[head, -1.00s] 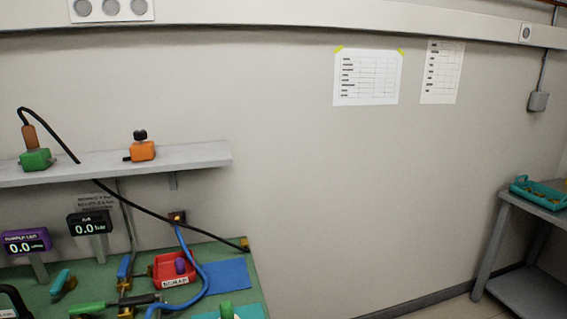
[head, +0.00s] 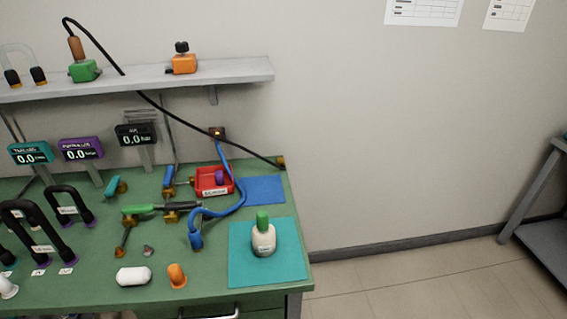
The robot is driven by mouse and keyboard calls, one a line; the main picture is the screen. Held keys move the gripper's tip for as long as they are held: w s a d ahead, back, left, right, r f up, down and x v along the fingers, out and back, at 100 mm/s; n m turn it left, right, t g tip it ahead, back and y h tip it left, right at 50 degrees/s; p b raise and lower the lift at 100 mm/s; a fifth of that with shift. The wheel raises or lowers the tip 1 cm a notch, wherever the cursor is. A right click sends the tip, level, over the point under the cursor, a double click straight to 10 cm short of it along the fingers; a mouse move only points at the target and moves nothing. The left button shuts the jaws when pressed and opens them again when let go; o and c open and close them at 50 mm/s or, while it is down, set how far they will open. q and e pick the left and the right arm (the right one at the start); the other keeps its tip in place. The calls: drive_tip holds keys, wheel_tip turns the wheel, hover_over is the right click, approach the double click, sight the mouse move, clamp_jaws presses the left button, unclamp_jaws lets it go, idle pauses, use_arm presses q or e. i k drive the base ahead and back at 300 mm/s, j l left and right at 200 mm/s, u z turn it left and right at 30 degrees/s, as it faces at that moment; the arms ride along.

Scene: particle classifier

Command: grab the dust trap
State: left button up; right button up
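No thing in the head view carries a label I can read as dust trap, so I cannot tell which one it is. On the green bench (head: 80,280) stands a white bottle (head: 263,240) with a green cap, upright on a teal mat (head: 290,262). A white capsule-shaped piece (head: 133,276) lies near the front edge, with an orange rounded piece (head: 177,275) to its right. A green and black rod-like fitting (head: 160,208) lies mid-bench. A red tray (head: 203,188) holds a purple piece. Neither of my grippers is in view.
Black hoop handles (head: 68,206) stand at the left of the bench. Several small displays (head: 136,135) stand at the back. A blue hose (head: 238,190) crosses the bench. The shelf (head: 140,76) above holds a green block and an orange block. Open floor (head: 420,280) lies to the right.

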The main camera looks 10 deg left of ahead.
sight(263, 243)
drive_tip(key=l, duration=0.7)
drive_tip(key=k+l+u, duration=0.1)
drive_tip(key=l, duration=0.55)
